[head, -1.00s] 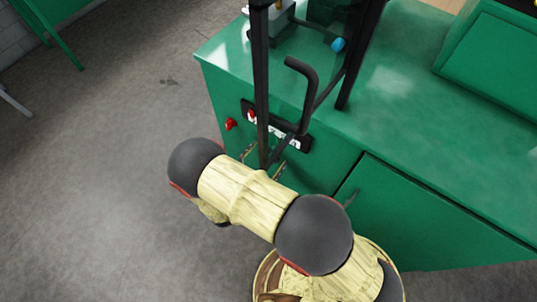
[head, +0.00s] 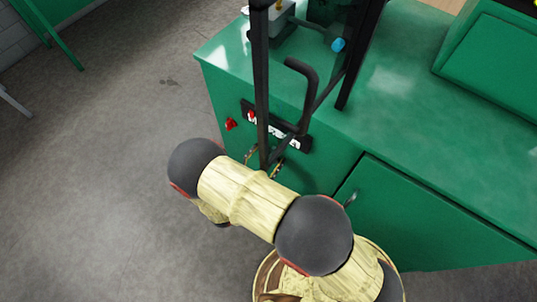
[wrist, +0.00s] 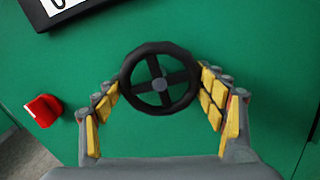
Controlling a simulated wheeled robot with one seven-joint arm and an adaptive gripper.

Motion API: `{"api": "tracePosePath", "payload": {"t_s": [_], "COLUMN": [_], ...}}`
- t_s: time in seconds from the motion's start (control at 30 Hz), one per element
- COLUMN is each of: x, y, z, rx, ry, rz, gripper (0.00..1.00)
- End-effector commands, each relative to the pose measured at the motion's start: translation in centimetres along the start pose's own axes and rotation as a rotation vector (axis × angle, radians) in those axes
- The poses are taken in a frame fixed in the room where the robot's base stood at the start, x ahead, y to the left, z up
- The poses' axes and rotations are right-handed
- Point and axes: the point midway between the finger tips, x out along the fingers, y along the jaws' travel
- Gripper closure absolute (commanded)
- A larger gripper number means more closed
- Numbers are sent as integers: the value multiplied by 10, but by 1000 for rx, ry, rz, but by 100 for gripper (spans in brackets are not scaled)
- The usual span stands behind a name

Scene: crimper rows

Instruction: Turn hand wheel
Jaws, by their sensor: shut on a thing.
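The hand wheel (wrist: 160,84) is a small black ring with a cross of spokes and a grey hub, on the green front of the machine. In the wrist view my gripper (wrist: 159,92) has its yellow-padded fingers on the left and right of the rim, closed on it. In the head view my gripper (head: 264,166) reaches the green front below a black panel. The wheel itself is hidden there by my arm and a black upright bar.
A red knob (head: 231,124) sits left of the wheel, also in the wrist view (wrist: 43,110). A black frame with a bent handle (head: 303,90) rises above. The green cabinet door (head: 430,215) is at right. Grey floor (head: 100,190) is clear at left.

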Motion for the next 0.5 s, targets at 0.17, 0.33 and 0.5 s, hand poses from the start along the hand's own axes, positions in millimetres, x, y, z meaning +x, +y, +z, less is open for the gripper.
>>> {"api": "tracePosePath", "payload": {"t_s": [0.17,0.33,0.5], "x": [0,0,0], "y": [0,1,1], "z": [0,0,-1], "rx": [25,101,228], "ry": [0,0,0], "rz": [0,1,1], "gripper": [54,54,54]}}
